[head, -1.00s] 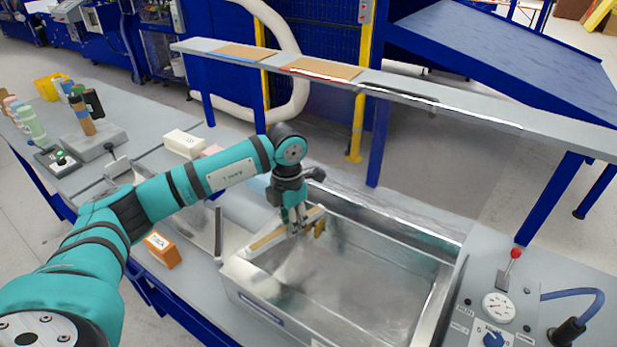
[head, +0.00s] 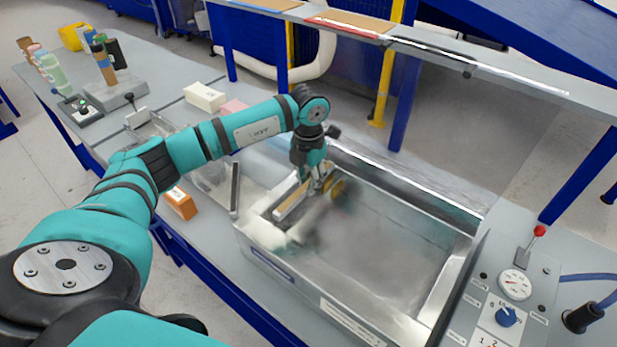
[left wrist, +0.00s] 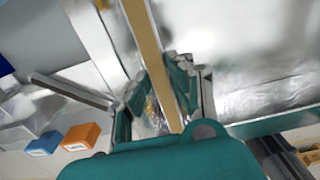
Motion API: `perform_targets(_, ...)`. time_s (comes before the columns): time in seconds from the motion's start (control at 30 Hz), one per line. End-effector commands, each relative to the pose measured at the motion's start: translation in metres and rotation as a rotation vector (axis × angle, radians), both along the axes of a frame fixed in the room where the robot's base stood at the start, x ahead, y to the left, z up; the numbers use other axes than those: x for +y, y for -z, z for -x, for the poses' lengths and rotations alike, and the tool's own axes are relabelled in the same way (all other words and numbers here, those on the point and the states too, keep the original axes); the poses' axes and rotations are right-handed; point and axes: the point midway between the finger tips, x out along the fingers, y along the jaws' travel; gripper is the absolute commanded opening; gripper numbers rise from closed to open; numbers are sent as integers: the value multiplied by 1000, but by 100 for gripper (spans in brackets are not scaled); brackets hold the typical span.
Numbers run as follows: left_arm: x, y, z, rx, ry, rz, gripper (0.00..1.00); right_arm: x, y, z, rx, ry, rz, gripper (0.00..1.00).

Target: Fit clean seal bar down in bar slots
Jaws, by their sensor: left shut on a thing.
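The seal bar (head: 292,199) is a slim strip with a tan-brown face and pale metal sides. My left gripper (head: 318,184) is shut on it and points down inside the left part of the open metal chamber (head: 447,285). In the left wrist view the bar (left wrist: 147,45) runs lengthwise between the teal fingers of the gripper (left wrist: 163,80). The bar lies near the chamber's left wall and slants with it. The bar slots cannot be made out, so I cannot tell whether the bar touches them. My right gripper is not in view.
A panel with a red-tipped lever (head: 539,232) and a gauge stands right of the chamber. A raised shelf (head: 440,50) runs behind it. An orange block (head: 180,203) and a white box (head: 205,97) sit on the bench to the left. The chamber's middle looks empty.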

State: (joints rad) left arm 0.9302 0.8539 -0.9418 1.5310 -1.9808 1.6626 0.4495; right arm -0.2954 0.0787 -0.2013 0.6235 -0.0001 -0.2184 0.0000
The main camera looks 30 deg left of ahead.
Motion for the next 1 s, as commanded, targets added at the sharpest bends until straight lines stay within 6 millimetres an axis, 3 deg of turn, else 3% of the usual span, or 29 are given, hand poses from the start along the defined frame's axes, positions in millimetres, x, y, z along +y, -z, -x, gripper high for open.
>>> perform_targets(0.6, 0, 52, 0, 0, 1, 0, 0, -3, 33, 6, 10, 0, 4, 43)
perform_targets(1.0, 0, 52, 0, 0, 1, 0, 0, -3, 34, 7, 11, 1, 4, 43)
